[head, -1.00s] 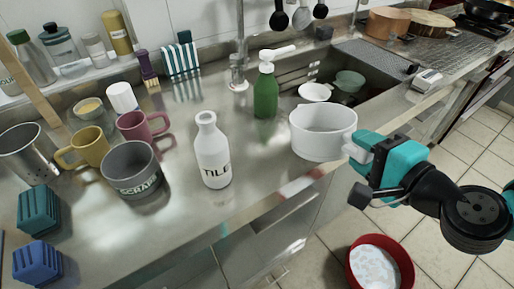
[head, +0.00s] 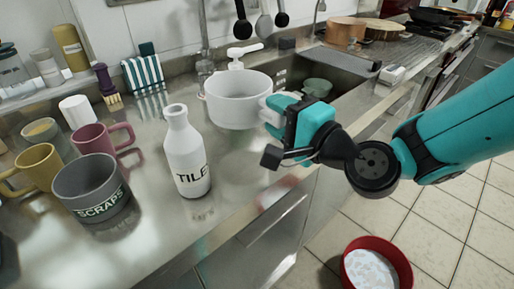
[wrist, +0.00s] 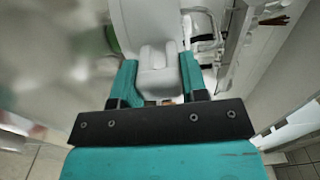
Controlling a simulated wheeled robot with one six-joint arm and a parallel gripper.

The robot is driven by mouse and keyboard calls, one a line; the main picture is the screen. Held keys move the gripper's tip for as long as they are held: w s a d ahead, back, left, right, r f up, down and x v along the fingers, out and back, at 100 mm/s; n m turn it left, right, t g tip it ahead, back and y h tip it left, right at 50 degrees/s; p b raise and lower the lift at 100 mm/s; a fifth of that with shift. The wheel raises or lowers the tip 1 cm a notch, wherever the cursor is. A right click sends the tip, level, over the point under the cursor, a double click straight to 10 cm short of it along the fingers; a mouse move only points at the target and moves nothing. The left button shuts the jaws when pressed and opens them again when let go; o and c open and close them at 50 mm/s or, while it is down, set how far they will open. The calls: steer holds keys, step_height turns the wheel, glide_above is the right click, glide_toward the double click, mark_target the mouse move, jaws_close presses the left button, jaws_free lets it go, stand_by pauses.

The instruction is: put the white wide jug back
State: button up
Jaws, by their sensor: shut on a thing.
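The white wide jug (head: 238,103) is round and open-topped, and appears upright in the head view, near the left end of the sink. My gripper (head: 277,108) is shut on the jug's handle, at its right side. The wrist view shows the pale handle (wrist: 158,72) between my teal fingers, with the jug's white wall (wrist: 150,18) beyond. The jug hides nearly all of the green pump bottle behind it. I cannot tell whether its base touches the counter.
A white bottle (head: 186,155) lettered "TILE" stands close to the left of the jug. A grey "SCRAPS" pot (head: 91,190), a pink mug (head: 97,139) and a yellow mug (head: 38,167) stand further left. The pump bottle's white top (head: 236,57) shows behind. A red bucket (head: 377,270) is on the floor.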

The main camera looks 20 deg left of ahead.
step_height(320, 180, down, 8)
steer(key=b, duration=0.3)
steer(key=shift+r, duration=0.15)
steer(key=shift+f+b, duration=0.2)
steer(key=shift+b, duration=0.15)
steer(key=o, duration=0.9)
steer(key=shift+o, duration=0.2)
steer(key=shift+s+d+f, duration=0.1)
steer(key=shift+d+f, duration=0.05)
steer(key=shift+f, duration=0.05)
steer(key=b+v, duration=1.7)
steer(key=b, duration=0.1)
steer(key=shift+w+d, duration=0.2)
steer(key=shift+w, duration=0.2)
